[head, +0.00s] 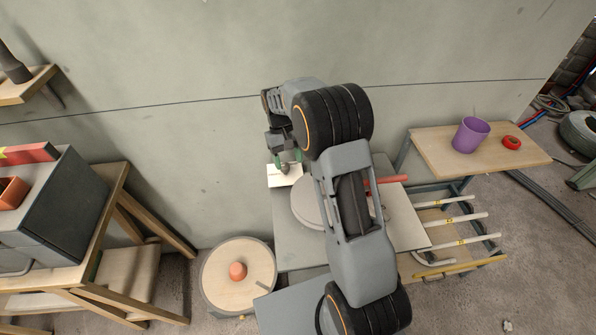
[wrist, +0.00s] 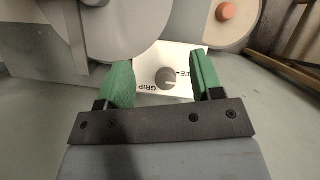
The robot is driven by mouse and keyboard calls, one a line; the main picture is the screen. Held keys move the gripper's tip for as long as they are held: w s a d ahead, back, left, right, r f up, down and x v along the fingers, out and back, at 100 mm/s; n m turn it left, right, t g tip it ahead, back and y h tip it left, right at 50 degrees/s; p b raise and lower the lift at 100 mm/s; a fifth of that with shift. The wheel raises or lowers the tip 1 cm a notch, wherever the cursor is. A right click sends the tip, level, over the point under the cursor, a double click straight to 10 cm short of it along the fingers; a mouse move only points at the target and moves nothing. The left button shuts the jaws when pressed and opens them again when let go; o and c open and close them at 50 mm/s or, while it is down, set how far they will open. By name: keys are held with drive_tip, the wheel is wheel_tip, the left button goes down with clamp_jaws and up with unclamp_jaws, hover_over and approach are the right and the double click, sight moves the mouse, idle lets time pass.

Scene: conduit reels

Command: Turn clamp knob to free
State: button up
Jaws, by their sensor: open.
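The clamp knob (wrist: 167,78) is a small dark round knob on a white label plate (wrist: 150,62). In the wrist view the plate reads GRIP upside down at the lower left of the knob, and part of a word ending in EE at its right. I cannot tell which word the knob points to. My gripper (wrist: 160,66) is open, with one green finger on each side of the knob and apart from it. In the head view the plate (head: 283,181) lies on the grey bench just below my gripper (head: 286,160), and the knob is hidden.
A grey disc (head: 306,205) stands on the bench (head: 292,248) beside the plate, with a red bar (head: 386,180) behind my arm. A wooden reel (head: 222,272) with an orange hub is at lower left. A side table holds a purple cup (head: 470,135) and red tape (head: 511,142).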

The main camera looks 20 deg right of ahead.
drive_tip(key=s+r, duration=0.5)
drive_tip(key=s, duration=0.5)
drive_tip(key=shift+b, duration=0.3)
drive_tip(key=s+r+m+t+p, duration=0.1)
drive_tip(key=s+r+t+p, duration=0.4)
drive_tip(key=s+r+t, duration=0.3)
wheel_tip(320, 180, up, 2)
drive_tip(key=shift+s+a, duration=0.2)
drive_tip(key=shift+s, duration=0.65)
